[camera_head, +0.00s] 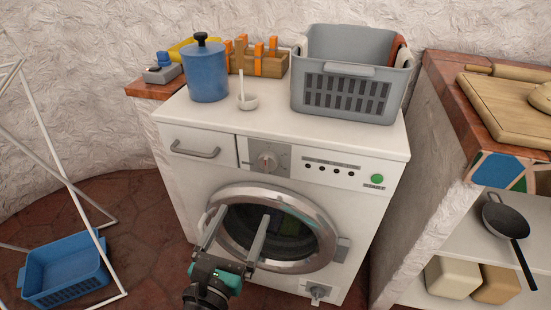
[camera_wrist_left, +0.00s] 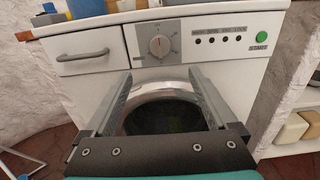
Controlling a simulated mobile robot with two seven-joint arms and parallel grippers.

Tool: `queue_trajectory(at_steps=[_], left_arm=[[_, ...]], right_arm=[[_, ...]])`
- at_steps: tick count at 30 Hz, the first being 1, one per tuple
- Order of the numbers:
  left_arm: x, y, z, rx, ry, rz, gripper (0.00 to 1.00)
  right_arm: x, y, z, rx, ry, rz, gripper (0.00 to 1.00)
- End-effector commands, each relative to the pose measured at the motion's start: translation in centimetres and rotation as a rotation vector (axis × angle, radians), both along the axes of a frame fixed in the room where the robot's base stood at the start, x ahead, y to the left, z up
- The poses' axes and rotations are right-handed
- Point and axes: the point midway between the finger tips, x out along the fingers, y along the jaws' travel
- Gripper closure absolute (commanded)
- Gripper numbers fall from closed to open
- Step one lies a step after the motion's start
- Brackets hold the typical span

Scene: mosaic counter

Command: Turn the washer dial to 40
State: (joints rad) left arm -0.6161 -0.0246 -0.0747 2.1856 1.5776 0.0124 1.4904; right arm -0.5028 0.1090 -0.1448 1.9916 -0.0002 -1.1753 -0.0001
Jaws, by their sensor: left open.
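The washer dial (camera_head: 266,161) is a round grey knob on a grey panel at the upper front of the white washer (camera_head: 190,143). In the left wrist view the dial (camera_wrist_left: 160,46) sits above the middle of the picture, with small markings around it that are too small to read surely. My left gripper (camera_head: 239,228) is open and empty in front of the round door (camera_head: 325,225), below the dial and apart from it. Its two fingers also show in the left wrist view (camera_wrist_left: 155,85), pointing toward the panel. My right gripper is not in view.
A drawer handle (camera_head: 195,150) is left of the dial; several small buttons and a green start button (camera_head: 377,178) are right. A blue canister (camera_head: 206,75), white ladle (camera_head: 246,98) and grey basket (camera_head: 345,93) stand on top. A white rack (camera_head: 60,165) stands left.

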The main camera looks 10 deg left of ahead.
Motion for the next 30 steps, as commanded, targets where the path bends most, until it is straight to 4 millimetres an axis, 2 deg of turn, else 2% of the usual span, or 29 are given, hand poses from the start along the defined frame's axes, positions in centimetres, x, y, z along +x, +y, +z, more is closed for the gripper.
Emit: queue_trajectory(at_steps=[5, 11, 21, 30], left_arm=[[0.8, 0.0, 0.1, -0.016, 0.0, 0.001, 0.09], [2.8, -0.1, 0.3, -0.014, -0.002, 0.001, 0.09], [7.7, -0.2, 0.3, -0.011, -0.002, 0.001, 0.09], [12.2, -0.4, 0.1, -0.011, -0.001, 0.0, 0.09]], right_arm=[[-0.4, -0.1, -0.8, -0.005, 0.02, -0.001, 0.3], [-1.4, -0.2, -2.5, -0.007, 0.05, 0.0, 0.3], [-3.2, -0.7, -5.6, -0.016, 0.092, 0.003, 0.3], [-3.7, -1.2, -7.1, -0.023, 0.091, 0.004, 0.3]])
